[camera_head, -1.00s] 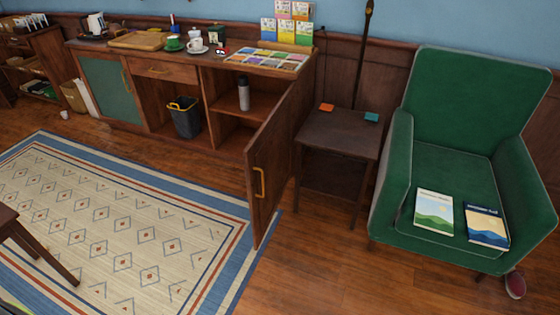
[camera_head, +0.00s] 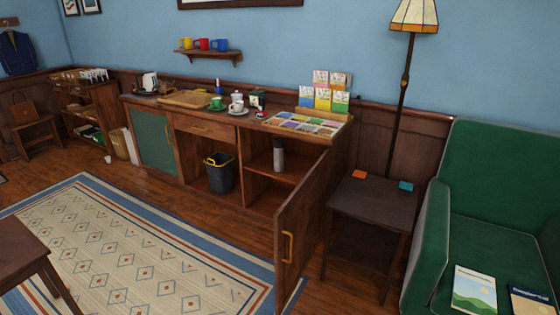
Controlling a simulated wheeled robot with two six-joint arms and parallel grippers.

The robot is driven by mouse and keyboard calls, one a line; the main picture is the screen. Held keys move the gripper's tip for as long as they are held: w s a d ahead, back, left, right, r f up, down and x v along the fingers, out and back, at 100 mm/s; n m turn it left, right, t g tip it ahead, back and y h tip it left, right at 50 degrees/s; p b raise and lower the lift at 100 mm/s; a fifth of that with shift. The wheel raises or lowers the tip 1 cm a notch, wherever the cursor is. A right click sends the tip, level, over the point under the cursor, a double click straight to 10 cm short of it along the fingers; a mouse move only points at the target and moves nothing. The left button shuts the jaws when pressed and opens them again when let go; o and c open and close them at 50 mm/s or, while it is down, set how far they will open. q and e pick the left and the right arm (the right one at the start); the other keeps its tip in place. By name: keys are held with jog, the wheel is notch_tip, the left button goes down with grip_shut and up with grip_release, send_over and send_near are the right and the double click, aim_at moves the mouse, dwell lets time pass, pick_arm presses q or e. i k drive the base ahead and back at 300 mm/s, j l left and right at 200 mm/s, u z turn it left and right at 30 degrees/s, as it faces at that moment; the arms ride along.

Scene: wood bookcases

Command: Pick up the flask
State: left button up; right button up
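The flask (camera_head: 279,155) is a slim grey cylinder with a dark top. It stands upright on the middle shelf inside the right compartment of the wooden sideboard (camera_head: 213,148). The compartment's door (camera_head: 298,225), with a yellow handle, is swung open toward me and stands to the right of the flask. Neither of my grippers shows in the head view.
A dark bin (camera_head: 219,173) sits in the sideboard's open middle bay. A small side table (camera_head: 372,203) and a green armchair (camera_head: 500,190) stand right of the open door. A patterned rug (camera_head: 140,255) covers the floor in front, with a brown table (camera_head: 22,250) at left.

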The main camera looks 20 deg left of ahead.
aim_at(278, 142)
jog(key=i+j+z, duration=0.1)
jog(key=i+j, duration=0.15)
jog(key=j, duration=0.15)
jog(key=i+j+z, duration=0.1)
jog(key=j, duration=0.3)
jog(key=i+j+z, duration=0.1)
jog(key=i+j, duration=0.2)
jog(key=i+j+z, duration=0.1)
jog(key=j+z, duration=0.35)
jog(key=j, duration=1)
jog(key=k+j+z, duration=0.1)
jog(key=j+z, duration=0.4)
jog(key=j, duration=0.9)
